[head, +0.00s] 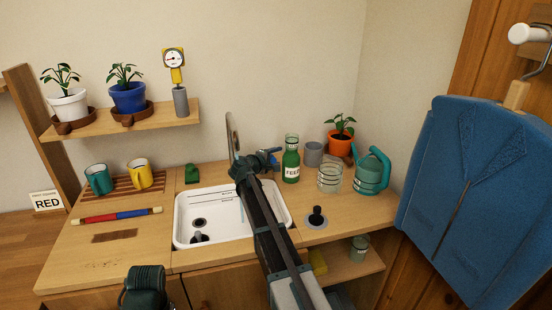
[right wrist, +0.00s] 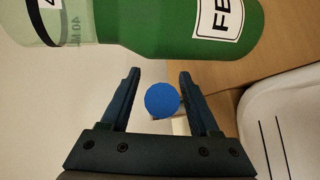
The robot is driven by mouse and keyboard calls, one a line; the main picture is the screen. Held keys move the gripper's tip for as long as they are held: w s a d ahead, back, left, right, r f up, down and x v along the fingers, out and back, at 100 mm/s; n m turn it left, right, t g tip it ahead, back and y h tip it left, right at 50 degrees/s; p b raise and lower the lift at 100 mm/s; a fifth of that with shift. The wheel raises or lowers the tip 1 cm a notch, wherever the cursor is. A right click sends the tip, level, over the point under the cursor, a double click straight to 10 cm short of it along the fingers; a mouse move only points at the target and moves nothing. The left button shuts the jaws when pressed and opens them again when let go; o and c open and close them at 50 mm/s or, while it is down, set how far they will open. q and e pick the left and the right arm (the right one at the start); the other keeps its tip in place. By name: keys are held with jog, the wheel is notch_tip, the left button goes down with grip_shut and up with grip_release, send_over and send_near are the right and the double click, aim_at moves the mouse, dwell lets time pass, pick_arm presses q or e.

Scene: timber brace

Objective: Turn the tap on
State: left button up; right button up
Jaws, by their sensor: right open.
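The tap's grey upright part (head: 232,135) stands at the back of the white sink (head: 182,240); my right arm hides much of the tap. My right gripper (head: 268,157) is behind the sink, by a blue part of the tap (head: 274,153). In the right wrist view my right gripper (right wrist: 159,73) is open, and a round blue knob (right wrist: 162,100) shows between its two fingers. I see no finger touching the knob. A dark part of my left arm (head: 147,287) shows at the bottom edge; its jaws cannot be made out.
A green FEED bottle (head: 291,166) stands close right of my right gripper and also shows in the right wrist view (right wrist: 170,30). A grey cup (head: 313,155), a clear jar (head: 330,177) and a teal watering can (head: 371,172) stand further right. The left counter has clear space.

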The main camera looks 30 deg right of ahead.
jog(key=p+v, duration=0.4)
jog(key=v, duration=0.9)
jog(key=shift+s+a+r, duration=0.15)
jog(key=shift+s+a, duration=0.05)
jog(key=shift+a, duration=0.15)
jog(key=shift+a, duration=0.1)
